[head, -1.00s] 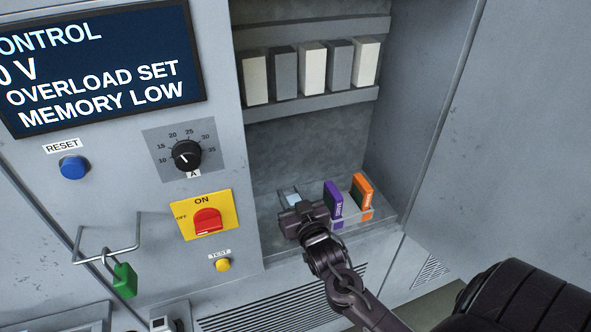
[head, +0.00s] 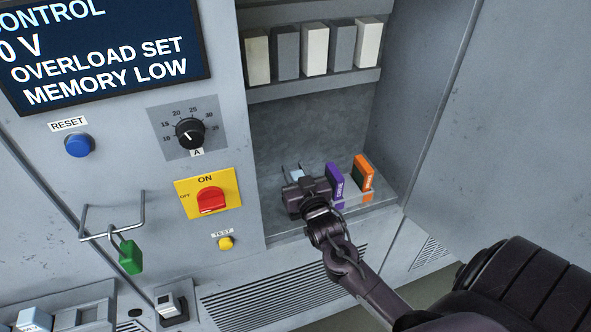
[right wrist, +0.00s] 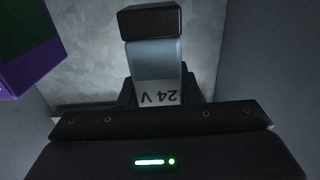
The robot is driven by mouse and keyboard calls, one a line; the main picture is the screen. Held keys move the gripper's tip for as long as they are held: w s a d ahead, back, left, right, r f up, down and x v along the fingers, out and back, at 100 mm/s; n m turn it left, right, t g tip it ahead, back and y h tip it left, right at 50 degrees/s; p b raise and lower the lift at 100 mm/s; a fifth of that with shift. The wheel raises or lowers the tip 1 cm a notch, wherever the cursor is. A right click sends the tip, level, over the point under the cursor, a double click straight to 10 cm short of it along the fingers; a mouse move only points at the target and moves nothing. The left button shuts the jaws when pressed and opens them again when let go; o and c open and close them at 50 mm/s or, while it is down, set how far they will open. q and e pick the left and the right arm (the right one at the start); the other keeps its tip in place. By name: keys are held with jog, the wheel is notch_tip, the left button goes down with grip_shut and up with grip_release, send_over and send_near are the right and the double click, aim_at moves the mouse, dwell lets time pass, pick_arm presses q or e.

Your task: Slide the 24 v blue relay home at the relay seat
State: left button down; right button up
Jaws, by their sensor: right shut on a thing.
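The 24 V relay (right wrist: 158,75) is a pale blue-grey block with an upside-down "24 V" label in the right wrist view. A dark block covers its far end, and I cannot tell whether that is part of it. My right gripper (right wrist: 160,92) is shut on the relay, with a dark finger on each side. In the head view the relay (head: 296,173) shows only as a pale sliver beyond the right gripper (head: 303,183), low in the cabinet recess. The relay seat is hidden or cannot be made out. My left gripper is not in view.
A purple block (head: 335,184) stands close to the right of my gripper, with an orange block (head: 363,176) beyond it. The recess side wall is farther right. Several pale and grey blocks (head: 315,48) stand on the shelf above. The switch panel (head: 210,200) lies left.

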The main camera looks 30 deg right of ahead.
notch_tip(320, 180, down, 4)
jog(key=shift+r+b, duration=0.15)
jog(key=shift+b, duration=0.95)
jog(key=shift+p, duration=0.55)
dwell(0.6)
jog(key=shift+f+b, duration=1.1)
jog(key=shift+f, duration=0.55)
jog(key=o, duration=1.1)
jog(key=b+v, duration=0.2)
jog(key=v, duration=0.6)
jog(key=shift+w+d, duration=0.1)
